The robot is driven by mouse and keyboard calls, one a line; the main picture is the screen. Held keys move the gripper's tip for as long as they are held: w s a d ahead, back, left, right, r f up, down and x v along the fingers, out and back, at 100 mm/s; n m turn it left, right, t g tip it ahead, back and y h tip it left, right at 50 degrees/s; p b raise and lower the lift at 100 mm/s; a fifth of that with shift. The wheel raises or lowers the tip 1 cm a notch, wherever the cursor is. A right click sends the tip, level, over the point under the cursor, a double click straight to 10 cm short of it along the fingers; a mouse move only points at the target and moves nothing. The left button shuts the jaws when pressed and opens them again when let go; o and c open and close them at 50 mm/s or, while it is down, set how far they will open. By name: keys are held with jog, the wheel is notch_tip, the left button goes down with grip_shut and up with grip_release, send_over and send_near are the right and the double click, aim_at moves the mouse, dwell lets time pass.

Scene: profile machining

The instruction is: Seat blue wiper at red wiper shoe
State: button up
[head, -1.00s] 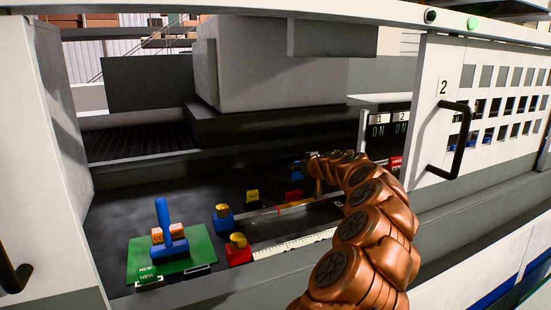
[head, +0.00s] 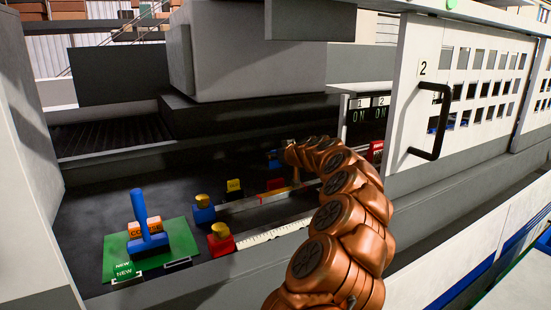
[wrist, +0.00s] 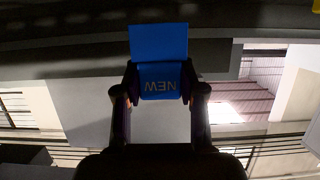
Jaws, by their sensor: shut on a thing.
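A small red block (head: 275,184), which may be the red wiper shoe, sits on the machine bed just below the gripper. The wiper appears apart from it and above the bed. My arm may hide parts near the block.
A green mat (head: 180,238) holds a blue T-handled tool (head: 141,219) and an orange COPPER block (head: 148,228). The door (head: 405,110) stands right.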

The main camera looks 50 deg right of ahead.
aim_at(276, 165)
jog(key=shift+f+b, duration=1.9)
jog(key=shift+b, duration=0.25)
jog(key=shift+b, duration=1.4)
jog(key=shift+f+b, duration=1.55)
jog(key=shift+b, duration=0.1)
dwell(0.6)
jog(key=o, duration=1)
